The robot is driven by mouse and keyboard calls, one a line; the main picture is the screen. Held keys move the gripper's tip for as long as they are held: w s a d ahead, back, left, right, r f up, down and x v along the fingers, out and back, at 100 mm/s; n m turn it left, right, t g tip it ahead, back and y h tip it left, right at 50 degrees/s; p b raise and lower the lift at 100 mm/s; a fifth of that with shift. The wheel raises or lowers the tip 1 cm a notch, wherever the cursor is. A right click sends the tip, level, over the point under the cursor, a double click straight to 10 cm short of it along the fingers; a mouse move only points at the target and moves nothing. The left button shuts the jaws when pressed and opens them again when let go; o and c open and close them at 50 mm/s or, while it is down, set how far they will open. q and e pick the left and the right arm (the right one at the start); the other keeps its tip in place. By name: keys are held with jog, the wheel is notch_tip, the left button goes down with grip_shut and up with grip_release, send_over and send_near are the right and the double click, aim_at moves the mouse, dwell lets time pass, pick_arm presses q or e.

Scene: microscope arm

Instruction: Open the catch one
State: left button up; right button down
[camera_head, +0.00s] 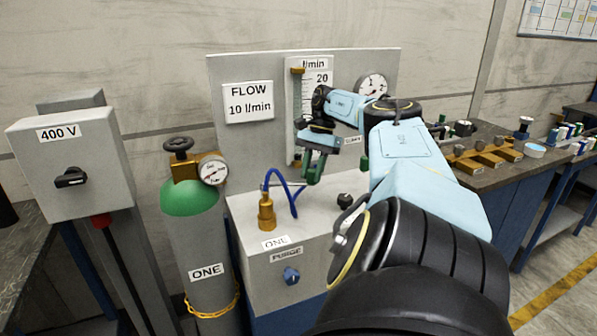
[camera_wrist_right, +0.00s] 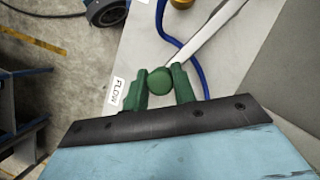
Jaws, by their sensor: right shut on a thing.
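My right gripper (camera_head: 313,160) has green fingers and stands in front of the panel, below the flow tube (camera_head: 297,80). In the right wrist view its fingers are shut on a round green knob (camera_wrist_right: 159,81), beside a small label that reads FLOW (camera_wrist_right: 117,90). In the head view the gripper hides this knob. A brass fitting (camera_head: 266,214) with a blue hose stands above another ONE label (camera_head: 275,242). I see nothing labelled as a catch. My left gripper is not in view.
A sign reads FLOW 10 l/min (camera_head: 249,103). A blue PURGE knob (camera_head: 291,275) sits on the cabinet front. A grey 400 V switch box (camera_head: 65,165) stands at left. A yellow chain (camera_head: 214,309) crosses the cylinder. My right arm covers the cabinet's right side.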

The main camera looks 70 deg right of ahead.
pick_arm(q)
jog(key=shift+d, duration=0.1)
pick_arm(e)
jog(key=shift+d, duration=0.1)
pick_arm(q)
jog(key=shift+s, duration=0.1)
pick_arm(e)
jog(key=c, duration=1.1)
grip_release()
